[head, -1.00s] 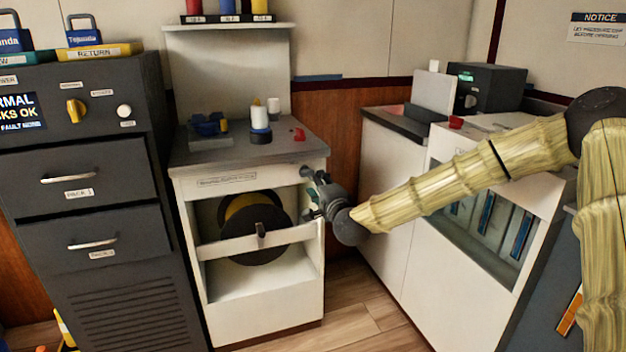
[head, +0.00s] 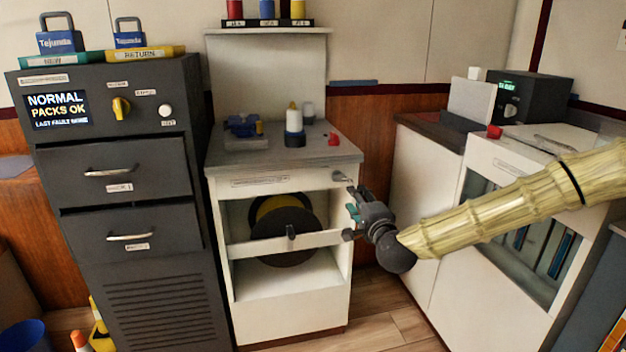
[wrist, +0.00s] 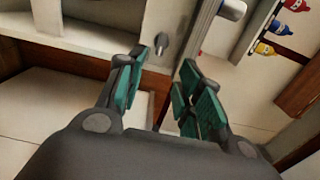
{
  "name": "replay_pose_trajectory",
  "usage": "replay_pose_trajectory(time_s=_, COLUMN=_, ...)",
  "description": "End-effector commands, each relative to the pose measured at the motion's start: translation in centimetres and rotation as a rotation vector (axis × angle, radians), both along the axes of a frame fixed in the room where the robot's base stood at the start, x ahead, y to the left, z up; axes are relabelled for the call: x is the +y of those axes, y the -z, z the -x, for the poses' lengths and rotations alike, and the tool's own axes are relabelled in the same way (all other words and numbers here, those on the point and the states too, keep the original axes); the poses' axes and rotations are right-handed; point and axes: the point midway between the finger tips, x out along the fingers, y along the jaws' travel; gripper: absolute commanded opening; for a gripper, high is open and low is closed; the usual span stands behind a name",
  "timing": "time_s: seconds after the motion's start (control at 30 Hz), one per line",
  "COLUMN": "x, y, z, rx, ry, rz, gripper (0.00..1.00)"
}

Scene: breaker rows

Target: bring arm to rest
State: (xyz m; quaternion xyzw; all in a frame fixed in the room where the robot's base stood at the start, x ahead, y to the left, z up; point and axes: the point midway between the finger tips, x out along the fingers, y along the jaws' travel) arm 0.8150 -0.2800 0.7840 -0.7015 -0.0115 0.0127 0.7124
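My gripper (head: 351,208) is at the end of my tan, ribbed arm, by the right front edge of a white cabinet (head: 290,325). In the wrist view my gripper (wrist: 164,60) has its two green-padded fingers apart, with nothing held between them. A small grey knob shows just beyond the fingertips, but I cannot tell whether a finger touches it. The arm reaches in from the right, bent at the wrist and not folded.
The white cabinet holds a dark and yellow reel (head: 283,213) behind a crossbar. A dark drawer cabinet (head: 150,295) stands left. A white glass-fronted unit (head: 500,320) stands right, under my forearm. Wooden floor (head: 375,330) shows between them.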

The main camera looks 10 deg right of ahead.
Motion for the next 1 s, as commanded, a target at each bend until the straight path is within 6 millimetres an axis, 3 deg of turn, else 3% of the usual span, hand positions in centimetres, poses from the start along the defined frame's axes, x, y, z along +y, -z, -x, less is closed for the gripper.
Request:
replay_pose_trajectory(time_s=0.17, x=1.6, y=3.6, z=0.8, rx=0.064, ry=-0.034, rz=0.059, gripper=0.36)
replay_pose_trajectory(time_s=0.27, x=3.4, y=7.9, z=2.1, rx=0.144, ry=-0.079, rz=0.135, gripper=0.36)
replay_pose_trajectory(time_s=0.47, x=6.9, y=18.1, z=6.6, rx=0.332, ry=-0.199, rz=0.32, gripper=0.36)
replay_pose_trajectory(time_s=0.6, x=8.6, y=24.8, z=10.9, rx=0.462, ry=-0.295, rz=0.45, gripper=0.36)
replay_pose_trajectory(time_s=0.77, x=9.9, y=31.8, z=16.8, rx=0.608, ry=-0.42, rz=0.596, gripper=0.36)
replay_pose_trajectory(time_s=1.0, x=10.1, y=40.7, z=27.5, rx=0.819, ry=-0.635, rz=0.813, gripper=0.36)
